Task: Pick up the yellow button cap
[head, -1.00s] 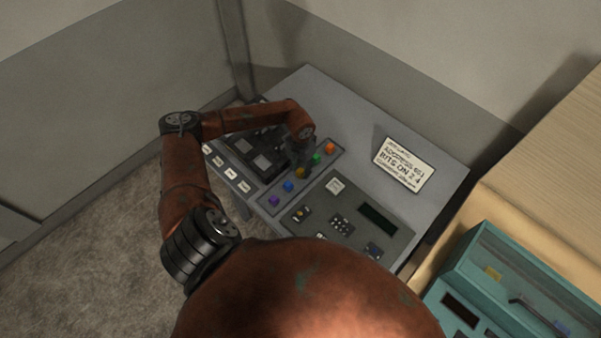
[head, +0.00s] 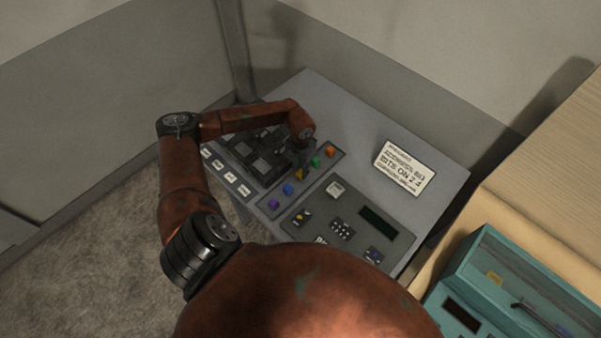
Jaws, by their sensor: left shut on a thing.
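The yellow button cap (head: 299,174) shows as a small yellow patch between the blue button (head: 288,189) and the green button (head: 315,162) on the grey console's button strip. My left gripper (head: 298,165), dark and small in the head view, is shut on the yellow cap from above and hides part of it. I cannot tell whether the cap is clear of the strip. My right gripper is out of view.
The strip also has a purple button (head: 274,204) and an orange button (head: 330,152). A keypad panel (head: 385,243) and a white label card (head: 404,168) lie to the right. A teal box (head: 470,270) stands at lower right. Walls rise behind the console.

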